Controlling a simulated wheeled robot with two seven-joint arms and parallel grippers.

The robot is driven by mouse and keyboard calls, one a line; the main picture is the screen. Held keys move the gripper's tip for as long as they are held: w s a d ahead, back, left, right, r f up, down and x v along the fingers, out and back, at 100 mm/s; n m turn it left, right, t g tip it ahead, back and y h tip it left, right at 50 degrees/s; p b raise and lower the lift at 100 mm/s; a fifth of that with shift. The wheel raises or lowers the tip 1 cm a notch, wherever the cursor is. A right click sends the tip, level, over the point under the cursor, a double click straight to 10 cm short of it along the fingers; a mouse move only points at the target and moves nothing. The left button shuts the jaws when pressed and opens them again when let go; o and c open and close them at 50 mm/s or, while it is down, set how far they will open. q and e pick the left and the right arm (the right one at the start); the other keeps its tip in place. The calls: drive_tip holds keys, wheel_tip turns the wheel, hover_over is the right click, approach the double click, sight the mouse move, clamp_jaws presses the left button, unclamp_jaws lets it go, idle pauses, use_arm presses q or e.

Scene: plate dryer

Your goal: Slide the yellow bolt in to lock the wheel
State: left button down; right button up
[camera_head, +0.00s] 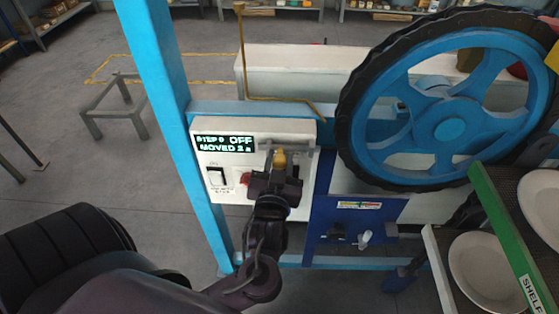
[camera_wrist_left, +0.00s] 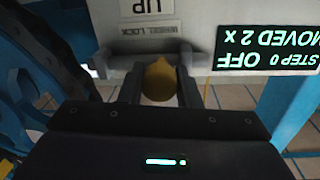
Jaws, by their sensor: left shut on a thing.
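The yellow bolt knob (camera_head: 280,157) sits on the front of the white control box (camera_head: 297,126), at a grey sliding bar. My left gripper (camera_head: 279,167) is shut on the knob, which also shows between the two fingers in the left wrist view (camera_wrist_left: 159,80). A "WHEEL LOCK" label (camera_wrist_left: 150,29) is beside it. The blue wheel (camera_head: 450,128) with a black toothed rim stands to the right of the box. I cannot tell whether the bar's right end enters the wheel. My right gripper is not in view.
The box display (camera_head: 224,143) reads "STEP 0 OFF, MOVED 2 x", with a black switch (camera_head: 216,177) and a red button (camera_head: 246,179) below. A blue panel (camera_head: 355,225) with a small lever is lower right. White plates (camera_head: 485,268) lie on racks at far right.

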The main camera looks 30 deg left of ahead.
use_arm(q)
drive_tip(key=shift+w+d, duration=0.4)
drive_tip(key=shift+d, duration=0.25)
drive_tip(key=shift+w+d, duration=0.35)
drive_tip(key=shift+d, duration=0.3)
drive_tip(key=shift+w+d, duration=0.4)
drive_tip(key=shift+d, duration=0.25)
drive_tip(key=shift+s+a, duration=0.1)
drive_tip(key=shift+a, duration=0.05)
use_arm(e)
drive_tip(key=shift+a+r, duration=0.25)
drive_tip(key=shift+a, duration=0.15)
use_arm(q)
drive_tip(key=c, duration=1.5)
unclamp_jaws()
drive_tip(key=o, duration=0.4)
drive_tip(key=shift+d, duration=0.25)
drive_tip(key=shift+o, duration=0.2)
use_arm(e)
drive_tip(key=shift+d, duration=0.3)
use_arm(q)
drive_tip(key=shift+a, duration=0.1)
drive_tip(key=b, duration=0.2)
approach(301, 151)
drive_tip(key=s, duration=0.2)
drive_tip(key=shift+w+d, duration=0.2)
drive_tip(key=shift+d, duration=0.15)
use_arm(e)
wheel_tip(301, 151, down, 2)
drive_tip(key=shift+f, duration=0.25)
